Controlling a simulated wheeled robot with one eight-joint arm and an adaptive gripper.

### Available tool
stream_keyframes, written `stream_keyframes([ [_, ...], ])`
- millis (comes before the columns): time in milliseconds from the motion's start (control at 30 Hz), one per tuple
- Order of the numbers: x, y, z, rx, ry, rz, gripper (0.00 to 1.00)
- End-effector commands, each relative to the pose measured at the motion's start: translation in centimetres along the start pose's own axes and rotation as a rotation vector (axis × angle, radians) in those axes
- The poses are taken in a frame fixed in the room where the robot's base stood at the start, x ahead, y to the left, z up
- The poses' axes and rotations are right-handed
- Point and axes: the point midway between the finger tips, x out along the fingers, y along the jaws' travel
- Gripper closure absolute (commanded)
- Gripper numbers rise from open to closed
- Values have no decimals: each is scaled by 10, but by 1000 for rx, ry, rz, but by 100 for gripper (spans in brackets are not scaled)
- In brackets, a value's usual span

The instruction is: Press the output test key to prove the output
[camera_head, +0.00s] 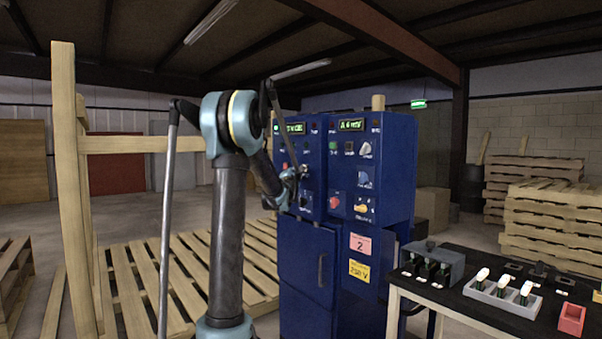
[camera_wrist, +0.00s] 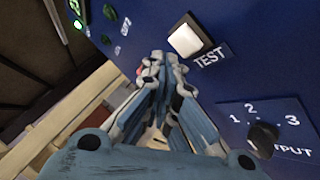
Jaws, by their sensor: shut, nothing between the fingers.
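The output test key is a white square button (camera_wrist: 184,40) above a TEST label on the blue panel in the wrist view. A dark OUTPUT knob (camera_wrist: 263,138) with marks 1, 2 and 3 sits below and right of it; its setting is hard to read. My gripper (camera_wrist: 160,62) is shut and empty, its tips just below and left of the key, apart from it in the picture; contact depth cannot be told. In the head view my gripper (camera_head: 298,173) is at the left half of the blue cabinet (camera_head: 307,240), and my arm hides part of that panel.
The cabinet's right half carries a lit display (camera_head: 351,125), a red button (camera_head: 334,203) and a yellow knob (camera_head: 361,208). A dark-topped table (camera_head: 470,313) with small parts stands to the right.

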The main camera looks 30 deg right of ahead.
Motion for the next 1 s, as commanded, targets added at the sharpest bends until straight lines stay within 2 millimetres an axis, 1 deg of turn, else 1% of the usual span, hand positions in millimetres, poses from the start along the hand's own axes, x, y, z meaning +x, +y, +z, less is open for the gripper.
stream_keyframes([
  [400,5,-4,7,0,0,0,100],
  [1000,7,-5,8,-1,0,0,100],
])
